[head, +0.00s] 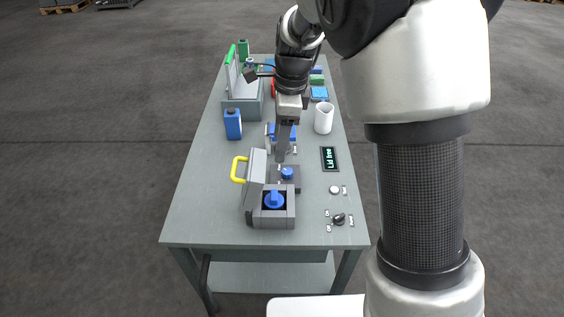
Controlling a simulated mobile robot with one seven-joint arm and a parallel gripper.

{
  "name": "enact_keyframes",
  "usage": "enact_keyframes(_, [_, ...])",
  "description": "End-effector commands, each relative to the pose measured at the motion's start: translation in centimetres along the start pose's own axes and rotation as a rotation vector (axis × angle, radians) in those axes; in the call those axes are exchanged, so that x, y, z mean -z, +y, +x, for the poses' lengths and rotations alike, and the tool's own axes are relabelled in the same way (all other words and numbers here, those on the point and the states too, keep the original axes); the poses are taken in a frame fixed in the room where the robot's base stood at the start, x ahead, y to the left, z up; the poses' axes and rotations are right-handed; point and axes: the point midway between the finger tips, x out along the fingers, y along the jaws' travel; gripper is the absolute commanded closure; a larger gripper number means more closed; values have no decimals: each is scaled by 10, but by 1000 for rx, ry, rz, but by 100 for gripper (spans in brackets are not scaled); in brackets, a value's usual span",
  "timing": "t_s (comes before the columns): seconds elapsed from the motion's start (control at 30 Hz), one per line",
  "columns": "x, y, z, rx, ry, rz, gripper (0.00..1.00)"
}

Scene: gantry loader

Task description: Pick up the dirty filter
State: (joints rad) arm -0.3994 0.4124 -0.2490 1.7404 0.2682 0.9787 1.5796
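My gripper (282,157) hangs fingers-down over the middle of the table, just behind the grey housing. From this angle I cannot tell whether its fingers are open or shut. The dark grey housing (273,219) stands near the front, with its lid (255,172) raised on the left by a yellow handle (238,169). A blue knobbed part (274,199) sits in the housing. A second, smaller blue part (287,173) sits on a dark grey block behind it, close to the fingertips. I cannot tell which one is the dirty filter.
A small display (329,159) reads "Lid free". A blue bottle (233,124) stands left and a white cup (324,117) right. A grey box with an upright green-edged panel (243,100) is at the back left. A black knob (339,219) is front right. The table's front left is clear.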

Motion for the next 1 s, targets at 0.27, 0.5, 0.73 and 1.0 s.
enact_keyframes(0.27, [-3, -4, 41, -16, 8, 53, 44])
enact_keyframes(0.5, [-2, -2, 94, -16, 8, 53, 44])
enact_keyframes(0.73, [-1, -2, 129, -14, 8, 51, 44])
enact_keyframes(1.0, [2, 1, 151, -15, 7, 52, 44])
